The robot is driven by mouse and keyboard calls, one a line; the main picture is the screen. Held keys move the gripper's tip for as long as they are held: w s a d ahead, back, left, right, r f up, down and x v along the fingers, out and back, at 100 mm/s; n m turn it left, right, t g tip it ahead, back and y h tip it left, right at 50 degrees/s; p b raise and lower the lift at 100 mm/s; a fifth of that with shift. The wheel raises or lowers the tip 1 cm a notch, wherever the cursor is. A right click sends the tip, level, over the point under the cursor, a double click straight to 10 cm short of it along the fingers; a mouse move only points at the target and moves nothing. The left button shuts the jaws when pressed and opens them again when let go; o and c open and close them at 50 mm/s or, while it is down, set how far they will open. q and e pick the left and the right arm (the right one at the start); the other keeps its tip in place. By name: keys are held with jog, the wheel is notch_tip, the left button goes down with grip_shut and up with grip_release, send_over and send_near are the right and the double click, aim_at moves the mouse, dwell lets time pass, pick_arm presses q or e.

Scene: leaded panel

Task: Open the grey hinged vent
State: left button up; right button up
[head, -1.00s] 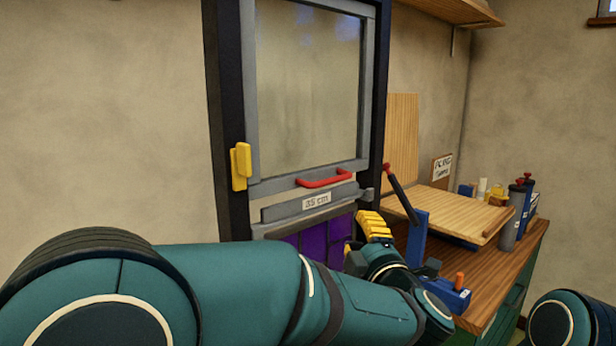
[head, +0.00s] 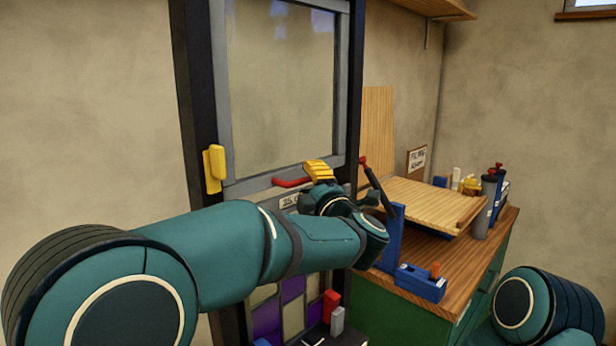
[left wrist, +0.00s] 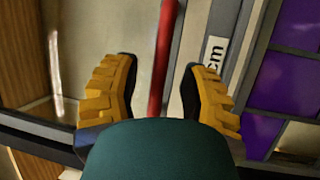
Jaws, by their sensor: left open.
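The grey hinged vent (head: 222,100) is a tall grey frame around a clear pane, set in a dark upright frame; it looks shut. Its red bar handle (head: 288,183) is at its bottom, partly hidden behind my left gripper (head: 320,172). In the left wrist view, my left gripper (left wrist: 160,64) is open, with ribbed yellow fingers. The red handle (left wrist: 163,45) runs between them in the picture, with a finger on either side; I cannot tell how deep it lies. A yellow block-shaped latch (head: 213,168) is on the left of the frame. My right gripper is out of view.
A purple and cream leaded panel (head: 290,300) lies below the vent. To the right is a wooden bench (head: 450,275) with a blue stand (head: 391,240), a dark lever (head: 376,185), a sloping board (head: 425,203) and grey bottles. My left arm hides part of the lower panel.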

pick_arm(q)
jog(key=shift+x, duration=0.8)
jog(key=shift+c, duration=0.3)
grip_shut()
jog(key=shift+s, duration=0.1)
jog(key=shift+d, duration=0.1)
